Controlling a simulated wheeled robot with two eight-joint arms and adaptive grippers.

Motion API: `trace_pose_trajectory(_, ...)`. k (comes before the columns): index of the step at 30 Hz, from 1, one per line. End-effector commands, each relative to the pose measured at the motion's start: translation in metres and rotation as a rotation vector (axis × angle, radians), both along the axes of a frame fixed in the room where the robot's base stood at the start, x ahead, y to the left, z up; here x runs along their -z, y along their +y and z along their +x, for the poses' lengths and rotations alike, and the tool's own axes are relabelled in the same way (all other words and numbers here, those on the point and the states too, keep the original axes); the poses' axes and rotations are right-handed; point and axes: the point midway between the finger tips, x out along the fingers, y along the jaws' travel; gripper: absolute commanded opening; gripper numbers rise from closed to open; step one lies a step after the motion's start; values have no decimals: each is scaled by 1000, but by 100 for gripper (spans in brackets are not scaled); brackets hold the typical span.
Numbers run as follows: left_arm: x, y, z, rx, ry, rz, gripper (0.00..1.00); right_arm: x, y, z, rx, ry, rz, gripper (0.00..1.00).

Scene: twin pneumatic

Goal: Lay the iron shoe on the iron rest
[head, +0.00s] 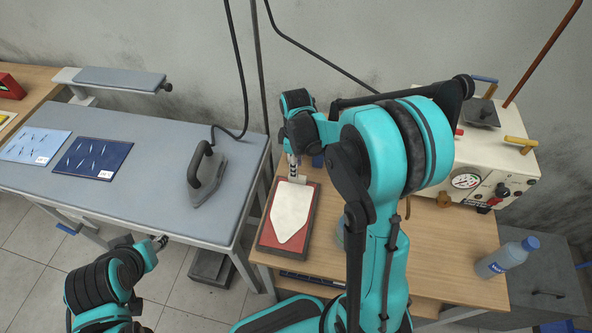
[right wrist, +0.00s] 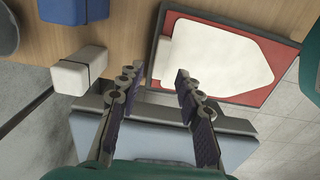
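The white, iron-shaped shoe (head: 291,213) lies flat on the red, dark-edged iron rest (head: 273,240), its pointed end toward the front of the wooden table. Both show in the right wrist view, the shoe (right wrist: 215,55) on the rest (right wrist: 285,50) with its tip to the right. My right gripper (head: 293,175) is at the shoe's wide back end. In the right wrist view its two fingers (right wrist: 157,82) are apart with nothing gripped between them. My left gripper (head: 160,243) is in front of the ironing table, away from the shoe; its fingers are too small to read.
A grey iron (head: 206,172) stands on the ironing table (head: 150,198), with blue cards (head: 92,158) to its left. A white steam unit (head: 468,155) and a bottle (head: 507,257) are at the right. A blue object (right wrist: 75,10) and a white block (right wrist: 75,77) are near the right gripper.

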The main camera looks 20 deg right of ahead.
Motion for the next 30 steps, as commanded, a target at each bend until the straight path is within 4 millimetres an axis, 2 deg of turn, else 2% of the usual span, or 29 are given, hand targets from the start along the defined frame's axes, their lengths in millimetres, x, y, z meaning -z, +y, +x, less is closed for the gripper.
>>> trace_pose_trajectory(1,-8,0,0,0,0,0,40,-16,0,0,0,0,0,35)
trace_pose_trajectory(6,-17,0,0,0,0,0,40,-49,0,0,0,0,0,35)
trace_pose_trajectory(12,-22,0,0,0,0,0,40,-69,0,-1,3,-2,0,35)
trace_pose_trajectory(16,-22,0,0,0,0,0,40,-84,5,-10,55,-38,-4,35)
trace_pose_trajectory(20,-22,0,0,0,0,0,40,-109,18,-34,196,-135,-1,35)
trace_pose_trajectory(24,-22,0,0,0,0,0,40,-133,33,-68,401,-276,35,35)
trace_pose_trajectory(30,-22,0,0,0,0,0,40,-145,50,-113,674,-454,143,35)
